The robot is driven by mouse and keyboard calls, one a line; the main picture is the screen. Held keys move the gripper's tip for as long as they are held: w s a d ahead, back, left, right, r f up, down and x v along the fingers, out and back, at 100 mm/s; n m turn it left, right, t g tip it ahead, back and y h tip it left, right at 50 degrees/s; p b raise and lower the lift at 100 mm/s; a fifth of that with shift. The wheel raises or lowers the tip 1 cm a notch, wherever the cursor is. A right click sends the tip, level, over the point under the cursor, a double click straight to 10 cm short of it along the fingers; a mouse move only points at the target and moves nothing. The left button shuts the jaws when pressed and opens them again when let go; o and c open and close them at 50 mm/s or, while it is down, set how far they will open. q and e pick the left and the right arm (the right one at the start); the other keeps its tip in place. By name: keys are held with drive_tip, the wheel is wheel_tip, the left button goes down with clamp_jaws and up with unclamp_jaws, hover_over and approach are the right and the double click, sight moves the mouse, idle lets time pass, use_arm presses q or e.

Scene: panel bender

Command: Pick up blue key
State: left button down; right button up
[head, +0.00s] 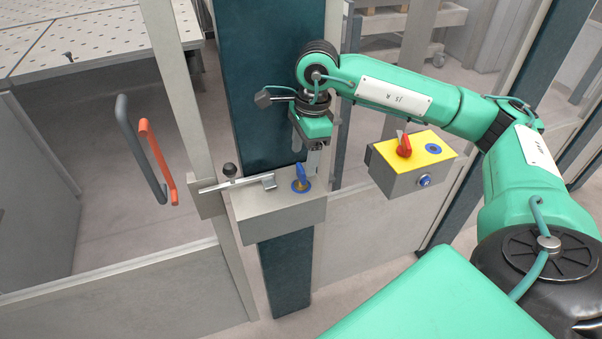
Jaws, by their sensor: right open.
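The blue key (300,174) stands upright in a lock with a blue ring on top of a grey box. The grey lock box (275,212) is fixed to a dark teal post. My right gripper (306,160) points down, just above and around the height of the key's top. Its jaws are open, and one pale finger shows beside the key. I cannot tell whether a finger touches the key. My left gripper is not in view.
A yellow-topped control box (412,160) with a red switch (404,146) is right of the post. A metal latch (237,184) with a black knob lies left of the key. Orange (158,160) and grey (138,150) door handles are further left.

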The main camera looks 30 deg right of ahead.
sight(302, 167)
drive_tip(key=f+p, duration=0.2)
drive_tip(key=f, duration=0.1)
drive_tip(key=f+p, duration=0.1)
drive_tip(key=f, duration=0.1)
drive_tip(key=shift+w+a, duration=0.15)
drive_tip(key=shift+w, duration=0.15)
drive_tip(key=shift+f, duration=0.45)
drive_tip(key=shift+c, duration=0.2)
drive_tip(key=c, duration=1)
